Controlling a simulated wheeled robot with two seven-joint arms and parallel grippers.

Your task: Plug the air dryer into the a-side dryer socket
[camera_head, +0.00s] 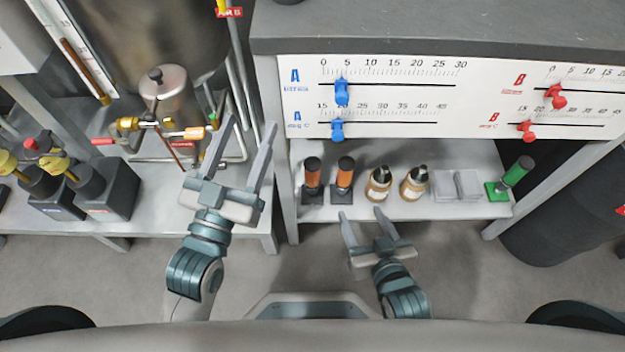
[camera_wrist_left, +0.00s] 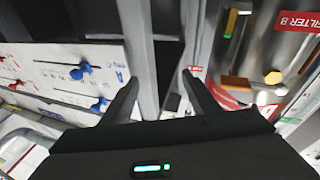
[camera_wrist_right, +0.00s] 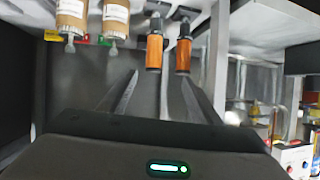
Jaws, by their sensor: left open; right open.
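No label marks the air dryer or the a-side dryer socket, so I cannot tell which things they are. Two orange cylinders with black tops and dark bases, a left one (camera_head: 312,172) and a right one (camera_head: 345,173), stand upright on the shelf; they also show in the right wrist view (camera_wrist_right: 155,52). A green cylinder (camera_head: 515,173) leans on a green base at the shelf's right end. My left gripper (camera_head: 250,125) is open and empty near the frame post, right of the small metal canister (camera_head: 172,98). My right gripper (camera_head: 362,214) is open and empty before the shelf's front edge.
Two brown bottles (camera_head: 379,183) and clear boxes (camera_head: 458,185) stand on the shelf (camera_head: 425,208). Above is a white panel (camera_head: 400,75) with blue and red sliders. Dark blocks with yellow knobs (camera_head: 105,190) and a large metal tank (camera_head: 140,40) are at left.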

